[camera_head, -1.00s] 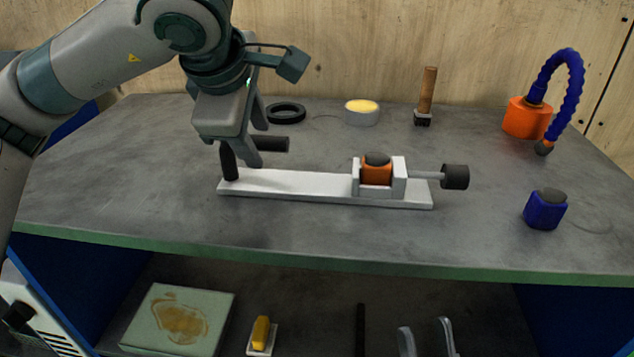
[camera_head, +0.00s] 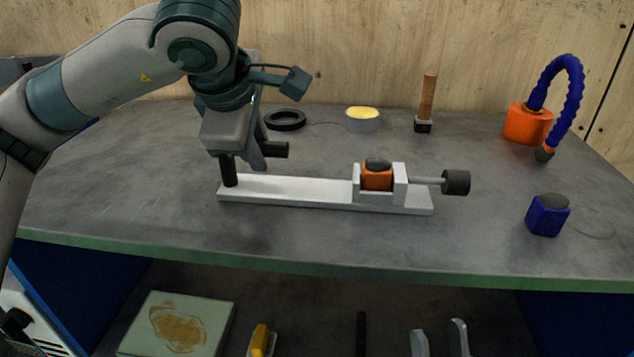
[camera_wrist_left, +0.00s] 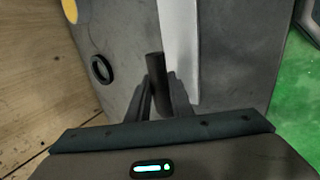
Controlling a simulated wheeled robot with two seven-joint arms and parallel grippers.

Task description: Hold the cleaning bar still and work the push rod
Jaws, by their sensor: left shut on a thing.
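The cleaning bar (camera_head: 290,191) is a long pale bar lying on the bench, with a black handle (camera_head: 229,172) at its left end. It also shows in the wrist view (camera_wrist_left: 180,40). My left gripper (camera_head: 246,164) is at that end, shut on the black handle, which shows between its fingers in the wrist view (camera_wrist_left: 155,70). The fingers partly hide the handle. At the right end a pale bracket (camera_head: 400,184) holds an orange block with a dark top (camera_head: 377,179). The push rod (camera_head: 428,180) sticks out to the right with a black knob (camera_head: 456,182). My right gripper is not in view.
Behind stand a black ring (camera_head: 286,120), a yellow-topped tin (camera_head: 362,120) and a wooden-handled brush (camera_head: 427,105). An orange base with a blue hose (camera_head: 528,124) and a blue pot (camera_head: 547,215) stand at right. The bench around the knob is clear.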

